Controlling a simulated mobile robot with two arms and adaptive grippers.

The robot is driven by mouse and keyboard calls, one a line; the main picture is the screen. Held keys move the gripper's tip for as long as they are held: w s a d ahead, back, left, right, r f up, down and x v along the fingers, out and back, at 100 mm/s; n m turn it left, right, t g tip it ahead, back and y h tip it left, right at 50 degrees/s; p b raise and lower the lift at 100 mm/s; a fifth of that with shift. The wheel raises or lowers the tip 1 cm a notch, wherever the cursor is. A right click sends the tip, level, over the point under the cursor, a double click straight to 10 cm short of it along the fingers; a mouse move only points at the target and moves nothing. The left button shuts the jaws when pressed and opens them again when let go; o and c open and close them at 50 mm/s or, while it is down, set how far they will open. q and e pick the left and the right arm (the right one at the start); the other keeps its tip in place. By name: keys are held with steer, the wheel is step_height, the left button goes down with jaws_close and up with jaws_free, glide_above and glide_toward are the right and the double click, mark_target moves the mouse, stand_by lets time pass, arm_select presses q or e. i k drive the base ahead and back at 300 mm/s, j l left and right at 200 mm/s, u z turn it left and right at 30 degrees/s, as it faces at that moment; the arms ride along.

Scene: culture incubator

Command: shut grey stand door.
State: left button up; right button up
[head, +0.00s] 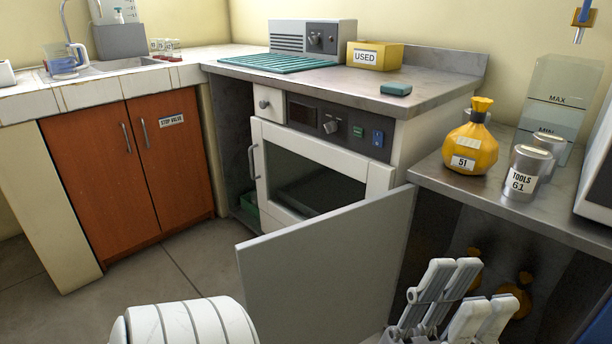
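The grey stand door (325,270) is a flat grey panel. It stands swung open in front of the grey stand (440,92), whose metal top and open front show behind it. The door's right edge is at the stand's right side and its free edge points left and toward me. Inside the stand is a white incubator (378,178) with a glass-windowed front. My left gripper (472,287) is at the lower right, to the right of the door and nearer to me. Its fingers look apart and empty. My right gripper is not in view.
On the stand top are a yellow USED box (374,56), a green rack (279,63) and a teal block (396,89). A yellow sack (470,140) and TOOLS cans (527,171) stand on the right bench. Floor (190,268) is clear left of the door.

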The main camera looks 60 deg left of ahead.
mark_target(329, 278)
steer(key=k+j+z, duration=0.1)
steer(key=k+j, duration=0.25)
steer(key=j, duration=0.2)
steer(key=k+j+z, duration=0.1)
steer(key=k+j, duration=0.25)
steer(key=j, duration=0.2)
steer(key=k+j+z, duration=0.15)
steer(key=k+j, duration=0.2)
steer(key=j, duration=0.2)
steer(key=i+j, duration=0.1)
steer(key=j, duration=0.7)
steer(key=j+z, duration=0.15)
steer(key=j, duration=0.65)
steer(key=i, duration=0.05)
